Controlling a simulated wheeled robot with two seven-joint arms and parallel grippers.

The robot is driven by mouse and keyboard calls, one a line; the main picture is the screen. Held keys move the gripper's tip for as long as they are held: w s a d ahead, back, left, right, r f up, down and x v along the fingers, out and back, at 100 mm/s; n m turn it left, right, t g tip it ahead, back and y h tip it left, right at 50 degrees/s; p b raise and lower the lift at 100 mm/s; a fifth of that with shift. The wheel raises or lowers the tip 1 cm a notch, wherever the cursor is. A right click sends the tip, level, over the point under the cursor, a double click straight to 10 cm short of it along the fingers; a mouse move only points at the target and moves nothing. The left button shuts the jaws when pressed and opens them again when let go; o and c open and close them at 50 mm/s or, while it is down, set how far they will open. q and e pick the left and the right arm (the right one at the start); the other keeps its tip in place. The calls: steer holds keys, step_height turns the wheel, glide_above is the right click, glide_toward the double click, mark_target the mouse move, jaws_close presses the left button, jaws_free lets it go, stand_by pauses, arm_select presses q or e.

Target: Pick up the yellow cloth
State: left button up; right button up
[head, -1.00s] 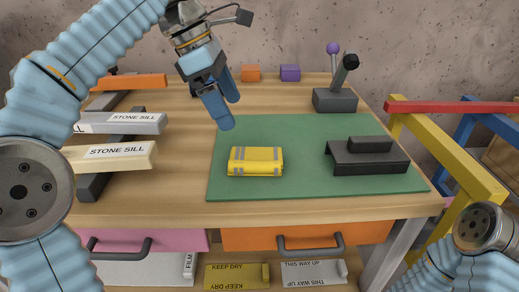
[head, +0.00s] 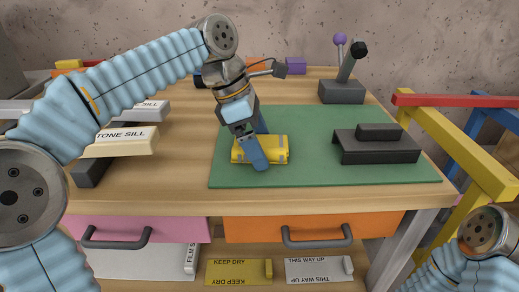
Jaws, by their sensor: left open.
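The yellow cloth (head: 276,149), folded with grey stripes, lies on the green mat (head: 315,176) on the wooden table. My left gripper (head: 260,147) is open and pointed down over the cloth. Its near finger is in front of the cloth and hides part of its middle; the other finger shows behind, at the cloth's far edge. I cannot tell whether the fingers touch the cloth. The gripper of my right arm is out of view; only part of that arm shows at the lower right.
A dark grey block-like fixture (head: 376,145) stands on the mat's right side. A grey base with levers (head: 342,91) stands behind it. Stone sill pieces (head: 125,141) lie at the left. A yellow and red frame (head: 460,152) stands to the right. The mat's front strip is clear.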

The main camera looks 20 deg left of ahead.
mark_target(268, 142)
arm_select(q)
steer(key=c, duration=1.1)
steer(key=shift+o, duration=0.2)
steer(key=shift+r, duration=0.1)
steer(key=shift+r, duration=0.35)
step_height(268, 142, up, 3)
steer(key=shift+r+p, duration=0.1)
steer(key=shift+p, duration=0.6)
steer(key=s+a+r+p, duration=0.1)
steer(key=s+a+r, duration=0.8)
steer(key=a, duration=0.2)
